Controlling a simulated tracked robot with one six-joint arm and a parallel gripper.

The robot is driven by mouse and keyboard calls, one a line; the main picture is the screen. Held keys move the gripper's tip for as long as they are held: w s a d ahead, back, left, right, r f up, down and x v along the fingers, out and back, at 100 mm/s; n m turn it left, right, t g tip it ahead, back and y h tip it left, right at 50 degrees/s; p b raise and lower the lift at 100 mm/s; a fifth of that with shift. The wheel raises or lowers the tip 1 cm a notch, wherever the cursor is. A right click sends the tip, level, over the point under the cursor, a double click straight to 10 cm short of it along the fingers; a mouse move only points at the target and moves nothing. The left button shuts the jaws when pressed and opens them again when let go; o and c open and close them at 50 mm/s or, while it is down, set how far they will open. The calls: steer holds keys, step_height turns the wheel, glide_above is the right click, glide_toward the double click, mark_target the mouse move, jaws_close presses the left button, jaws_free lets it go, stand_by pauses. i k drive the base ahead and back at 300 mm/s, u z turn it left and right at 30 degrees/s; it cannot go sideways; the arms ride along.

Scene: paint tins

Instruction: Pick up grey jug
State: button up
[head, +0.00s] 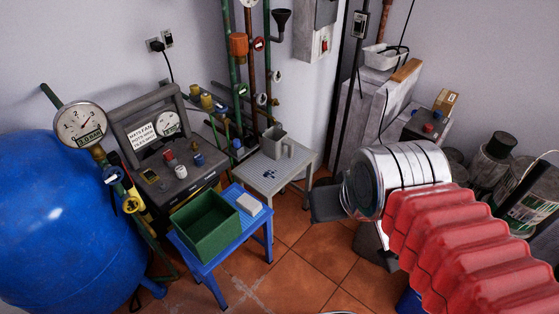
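The grey jug (274,144) stands upright on a small pale table (254,178), with its handle toward the right. Dark blue marks show on the tabletop in front of it. My arm reaches in from the lower right, with a red ribbed sleeve and a silver section. A dark grey part at its end looks like my gripper (328,204). It is to the right of and nearer than the jug, apart from it. Its fingers cannot be made out clearly, so I cannot tell whether it is open or shut.
A blue table (201,275) with a green bin (204,226) and a white block (249,204) stands in front left. A blue tank (55,215) fills the left. Pipes (252,75) rise behind the jug. Paint tins (527,207) stand at right. Some tiled floor is clear.

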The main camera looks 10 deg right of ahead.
mark_target(280, 146)
steer(key=k, duration=0.85)
steer(key=z, duration=0.65)
steer(key=i, duration=1.85)
steer(key=u, duration=0.95)
